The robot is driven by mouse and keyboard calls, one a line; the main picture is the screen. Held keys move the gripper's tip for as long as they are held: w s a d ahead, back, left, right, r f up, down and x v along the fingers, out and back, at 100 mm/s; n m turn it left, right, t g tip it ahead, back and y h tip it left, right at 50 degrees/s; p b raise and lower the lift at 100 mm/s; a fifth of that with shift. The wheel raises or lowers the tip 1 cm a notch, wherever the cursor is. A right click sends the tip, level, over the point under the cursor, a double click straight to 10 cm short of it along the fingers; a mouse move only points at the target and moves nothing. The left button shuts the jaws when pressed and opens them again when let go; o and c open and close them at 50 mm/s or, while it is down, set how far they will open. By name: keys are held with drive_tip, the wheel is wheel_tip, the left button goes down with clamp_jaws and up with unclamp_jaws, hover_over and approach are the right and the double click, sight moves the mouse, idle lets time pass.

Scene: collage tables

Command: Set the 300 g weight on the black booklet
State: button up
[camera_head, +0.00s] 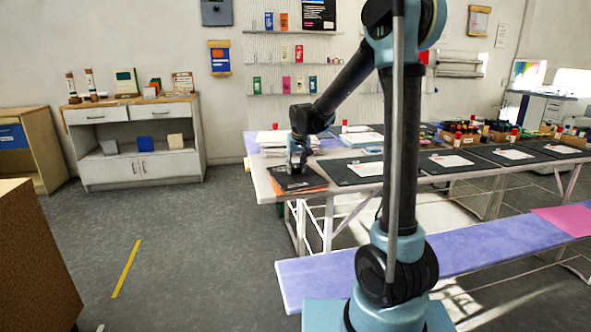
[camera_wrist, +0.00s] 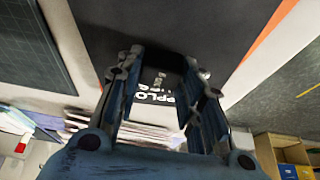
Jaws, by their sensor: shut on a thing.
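The black booklet (camera_head: 290,182) lies at the near left corner of the long table, on top of something orange. In the wrist view the booklet (camera_wrist: 215,30) fills the upper middle, with white lettering seen between my fingers. My gripper (camera_head: 297,168) points down just over the booklet; it also shows in the wrist view (camera_wrist: 163,75). It is shut on a small dark thing, which I take to be the 300 g weight (camera_wrist: 164,61). The weight is hard to tell from the black cover, and I cannot tell whether it touches the booklet.
A paper stack (camera_head: 272,138) stands behind my gripper. A dark mat with a white sheet (camera_head: 364,169) lies to the right of the booklet. A lilac bench (camera_head: 470,243) runs along the table's near side. The floor to the left is clear.

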drive_tip(key=shift+f, duration=0.35)
drive_tip(key=o, duration=1.3)
